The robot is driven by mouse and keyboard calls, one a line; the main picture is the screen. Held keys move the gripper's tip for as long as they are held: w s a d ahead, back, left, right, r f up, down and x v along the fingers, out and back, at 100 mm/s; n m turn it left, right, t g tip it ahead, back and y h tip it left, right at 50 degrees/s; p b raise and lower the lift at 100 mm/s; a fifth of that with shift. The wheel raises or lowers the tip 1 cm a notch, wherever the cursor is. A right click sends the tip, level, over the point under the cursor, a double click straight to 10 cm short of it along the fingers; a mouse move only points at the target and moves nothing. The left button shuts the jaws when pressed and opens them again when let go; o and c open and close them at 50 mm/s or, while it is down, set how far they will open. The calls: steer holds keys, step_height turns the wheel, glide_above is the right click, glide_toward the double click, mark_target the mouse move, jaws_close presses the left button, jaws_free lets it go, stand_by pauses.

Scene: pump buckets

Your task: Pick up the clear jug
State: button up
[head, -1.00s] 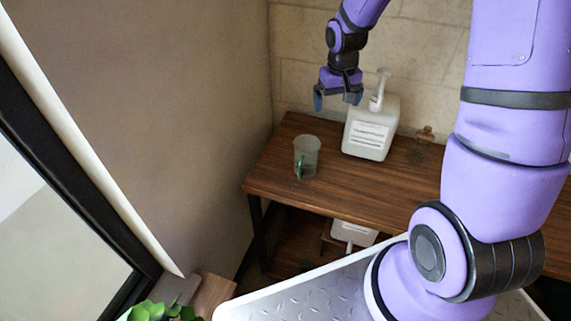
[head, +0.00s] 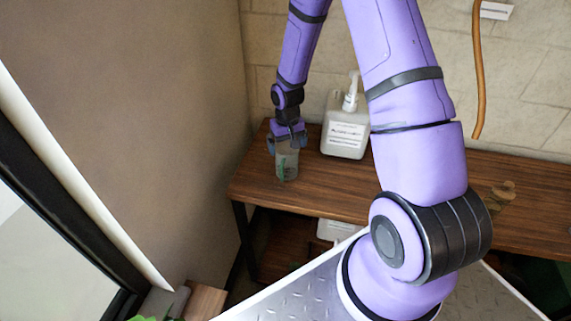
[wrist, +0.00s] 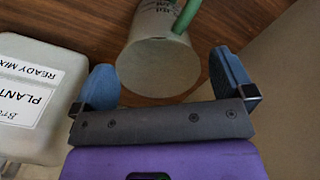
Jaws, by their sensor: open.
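The clear jug (head: 287,166) stands upright on the wooden table near its left end. In the wrist view the jug (wrist: 158,62) shows its round rim and its green handle at the upper right. My gripper (head: 287,142) is right above the jug, with its fingers near the rim. In the wrist view my gripper (wrist: 168,82) is open, its two blue fingers on either side of the jug's rim with a gap at each side. Nothing is held.
A white pump bucket (head: 345,130) stands on the table (head: 330,190) right of the jug; in the wrist view the bucket (wrist: 28,90) is close to one finger. A wall rises left of the table. A small brown object (head: 503,190) lies farther right.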

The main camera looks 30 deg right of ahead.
mark_target(286, 164)
steer(key=shift+d+f, duration=0.2)
steer(key=shift+f, duration=2.5)
steer(key=c, duration=0.7)
